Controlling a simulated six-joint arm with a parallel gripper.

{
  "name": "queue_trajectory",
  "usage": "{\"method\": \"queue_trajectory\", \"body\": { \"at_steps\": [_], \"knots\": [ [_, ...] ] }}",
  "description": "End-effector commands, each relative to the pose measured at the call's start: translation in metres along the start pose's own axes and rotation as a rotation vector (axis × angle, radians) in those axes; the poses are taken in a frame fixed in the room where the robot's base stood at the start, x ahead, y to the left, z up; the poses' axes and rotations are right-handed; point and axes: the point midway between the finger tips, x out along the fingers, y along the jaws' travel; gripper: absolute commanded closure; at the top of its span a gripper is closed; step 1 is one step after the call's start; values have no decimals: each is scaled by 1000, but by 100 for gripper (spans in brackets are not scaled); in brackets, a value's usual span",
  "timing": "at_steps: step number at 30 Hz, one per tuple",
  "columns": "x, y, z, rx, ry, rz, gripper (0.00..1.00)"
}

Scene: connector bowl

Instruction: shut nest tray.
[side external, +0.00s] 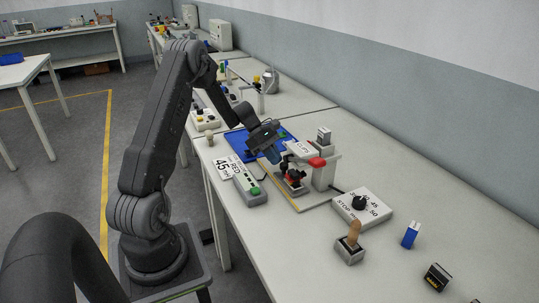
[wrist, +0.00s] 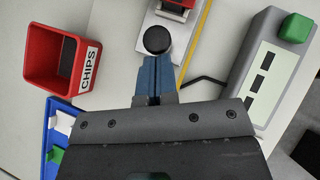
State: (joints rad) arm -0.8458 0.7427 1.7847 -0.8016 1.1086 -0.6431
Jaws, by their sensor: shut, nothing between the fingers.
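The nest tray (wrist: 152,22) is a light grey slide with a round black knob (wrist: 157,40) on its near end, at the top middle of the wrist view. A red part (wrist: 178,4) shows on it at the picture's top edge, partly cut off. In the side view the nest, with red and black parts (side external: 292,178), sits at the foot of the pale press stand (side external: 325,172). My gripper (wrist: 158,58) has its blue fingers together and empty, with the tips right at the knob. I cannot tell whether they touch it. In the side view my gripper (side external: 273,156) is low beside the nest.
A red bin labelled CHIPS (wrist: 60,58) stands left in the wrist view, near a blue tray (side external: 237,140). A grey box with a green button (wrist: 295,27) stands right. A STOP dial box (side external: 362,207) and a wooden-handled stamp (side external: 350,247) lie toward the front.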

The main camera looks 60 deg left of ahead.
Motion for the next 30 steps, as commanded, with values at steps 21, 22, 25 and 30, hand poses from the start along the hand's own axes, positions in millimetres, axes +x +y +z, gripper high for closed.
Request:
{"method": "queue_trajectory", "body": {
  "at_steps": [21,22,25,30],
  "knots": [
    [27,-20,29,0,-1,-1,100],
    [28,-20,29,0,-1,-2,100],
    [28,-21,29,0,-2,-5,100],
    [28,-21,28,0,-3,-8,100]
  ]
}}
